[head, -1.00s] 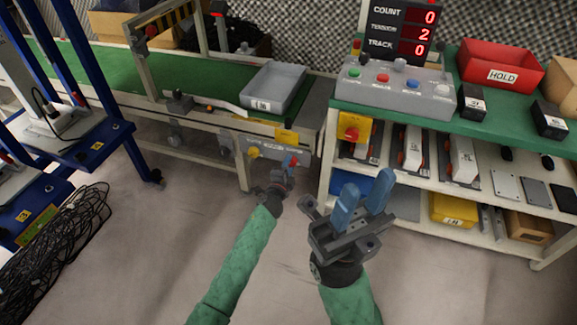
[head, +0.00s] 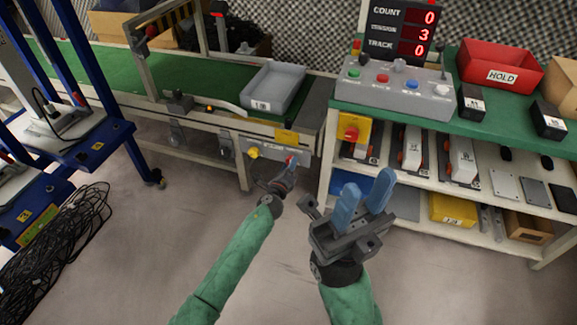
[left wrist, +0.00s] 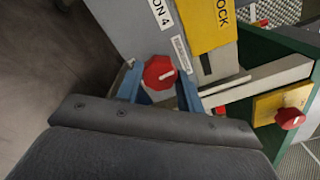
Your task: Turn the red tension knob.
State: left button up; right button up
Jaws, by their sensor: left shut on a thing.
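The red tension knob (left wrist: 160,72) sits on the grey panel at the conveyor's end, its white pointer line facing up and right in the left wrist view. It shows as a small red spot (head: 291,160) in the head view, partly hidden by my gripper. My left gripper (head: 289,165) is shut on the knob, with a blue finger on each side of it in the left wrist view (left wrist: 159,88). My right gripper (head: 364,200) is open and empty, fingers upward, in front of the shelf bench. The display (head: 402,28) reads count 0, tension 3, track 0.
A yellow knob (head: 252,153) is left of the red one on the same panel. A red button on a yellow box (head: 351,132) is mounted on the bench (head: 345,108) to the right. A grey bin (head: 272,88) stands on the conveyor. Black cables (head: 65,240) lie on the floor at left.

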pick_arm(q)
jog(key=shift+f+m, duration=0.1)
jog(key=shift+m, duration=0.4)
jog(key=shift+d, duration=0.1)
jog(key=o, duration=1)
jog(key=shift+p+v, duration=0.6)
jog(key=shift+v, duration=3.35)
